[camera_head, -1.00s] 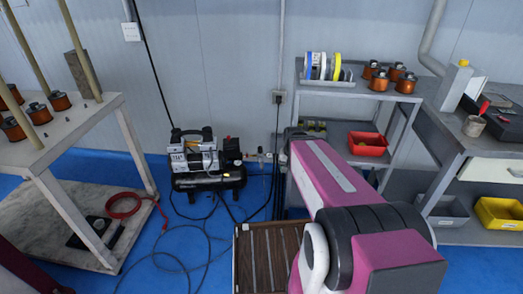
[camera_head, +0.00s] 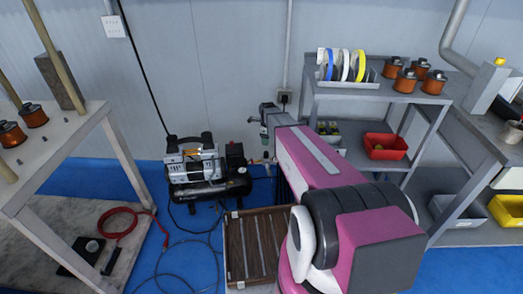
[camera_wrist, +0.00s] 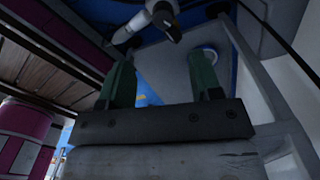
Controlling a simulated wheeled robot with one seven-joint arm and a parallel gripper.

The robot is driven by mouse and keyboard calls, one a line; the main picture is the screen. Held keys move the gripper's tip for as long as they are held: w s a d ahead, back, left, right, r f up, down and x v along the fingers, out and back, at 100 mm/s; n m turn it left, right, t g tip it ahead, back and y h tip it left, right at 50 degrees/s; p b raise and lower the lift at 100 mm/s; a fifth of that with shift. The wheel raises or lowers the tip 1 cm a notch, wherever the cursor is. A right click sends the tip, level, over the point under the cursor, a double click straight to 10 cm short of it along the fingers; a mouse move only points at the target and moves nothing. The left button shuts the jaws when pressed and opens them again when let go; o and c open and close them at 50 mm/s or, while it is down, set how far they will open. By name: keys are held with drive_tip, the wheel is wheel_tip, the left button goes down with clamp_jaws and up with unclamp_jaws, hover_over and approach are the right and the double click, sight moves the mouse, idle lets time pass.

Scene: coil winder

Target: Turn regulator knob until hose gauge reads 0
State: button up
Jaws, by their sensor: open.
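The air compressor (camera_head: 205,168), black and silver with a black tank, stands on the blue floor by the back wall. Small brass and grey fittings (camera_head: 262,160) stick out at its right side, below my gripper. I cannot make out a knob or read a gauge there. My gripper (camera_head: 263,128) is at the end of the arm, above and just right of the compressor. In the wrist view my gripper (camera_wrist: 162,58) has its two green fingers apart with nothing held between them. Grey rounded fittings (camera_wrist: 150,20) show beyond the fingertips, not clearly identifiable.
A slatted brown pallet (camera_head: 250,250) lies below my arm. A grey shelf (camera_head: 330,90) with spools and a red bin (camera_head: 385,146) is close at right. A worktable (camera_head: 65,150) stands left.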

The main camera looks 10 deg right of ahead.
sight(266, 152)
drive_tip(key=shift+w+a+f, duration=0.1)
drive_tip(key=shift+w+f, duration=0.3)
wheel_tip(266, 152, down, 10)
drive_tip(key=shift+f, duration=0.1)
drive_tip(key=shift+s, duration=0.1)
drive_tip(key=c, duration=0.9)
